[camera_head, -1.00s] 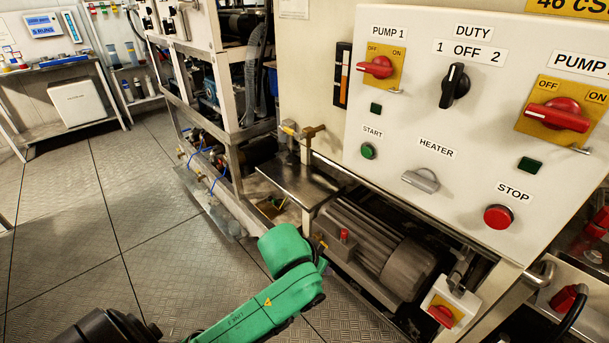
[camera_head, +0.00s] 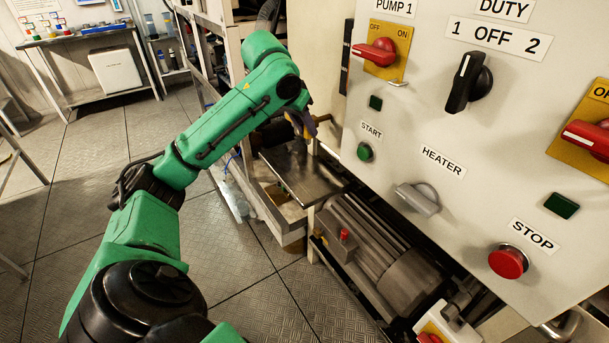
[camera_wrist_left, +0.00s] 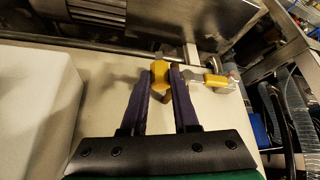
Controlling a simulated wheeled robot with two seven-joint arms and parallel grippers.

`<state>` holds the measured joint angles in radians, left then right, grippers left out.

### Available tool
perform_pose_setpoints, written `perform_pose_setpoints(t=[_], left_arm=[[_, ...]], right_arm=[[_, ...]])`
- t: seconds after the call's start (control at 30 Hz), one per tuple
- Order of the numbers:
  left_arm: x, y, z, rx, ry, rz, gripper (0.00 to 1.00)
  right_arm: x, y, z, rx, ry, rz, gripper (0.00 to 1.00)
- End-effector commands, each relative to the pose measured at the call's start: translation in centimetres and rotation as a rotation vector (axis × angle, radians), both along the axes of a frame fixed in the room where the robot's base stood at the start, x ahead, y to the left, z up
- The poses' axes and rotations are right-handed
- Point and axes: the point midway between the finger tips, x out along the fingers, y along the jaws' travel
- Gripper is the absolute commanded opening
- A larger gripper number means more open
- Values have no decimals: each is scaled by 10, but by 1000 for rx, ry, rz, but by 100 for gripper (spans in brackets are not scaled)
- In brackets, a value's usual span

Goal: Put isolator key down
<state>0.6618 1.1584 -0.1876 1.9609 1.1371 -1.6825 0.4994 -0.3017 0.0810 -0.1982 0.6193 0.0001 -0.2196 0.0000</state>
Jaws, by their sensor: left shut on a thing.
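My left gripper (camera_head: 300,124) is at the end of the green arm, beside the pale cabinet wall and above the back of a small metal shelf (camera_head: 302,180). In the left wrist view its two dark purple fingers (camera_wrist_left: 162,74) are shut on a small yellow piece (camera_wrist_left: 159,70), which I take to be the isolator key. The fingers hide part of it. In the head view the arm and fingers hide most of it. I cannot tell whether it touches anything behind it. My right gripper is not in view.
A brass fitting (camera_head: 326,122) sticks out close to the gripper. Another yellow piece on metal fittings (camera_wrist_left: 215,80) is right of the fingers in the wrist view. The control panel (camera_head: 425,150) stands to the right, above a motor (camera_head: 375,240). The floor at left is open.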

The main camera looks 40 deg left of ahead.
Motion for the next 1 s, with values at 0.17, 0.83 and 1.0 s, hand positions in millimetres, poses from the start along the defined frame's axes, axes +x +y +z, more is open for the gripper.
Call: perform_pose_setpoints(t=[0.17,0.83,1.0], left_arm=[[0,0,-51,0,4,-1,0],[0,-1,-145,0,-2,-1,0],[0,-1,-146,0,-2,-1,55]], right_arm=[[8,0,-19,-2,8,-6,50],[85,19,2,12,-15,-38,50],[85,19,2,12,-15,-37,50]])
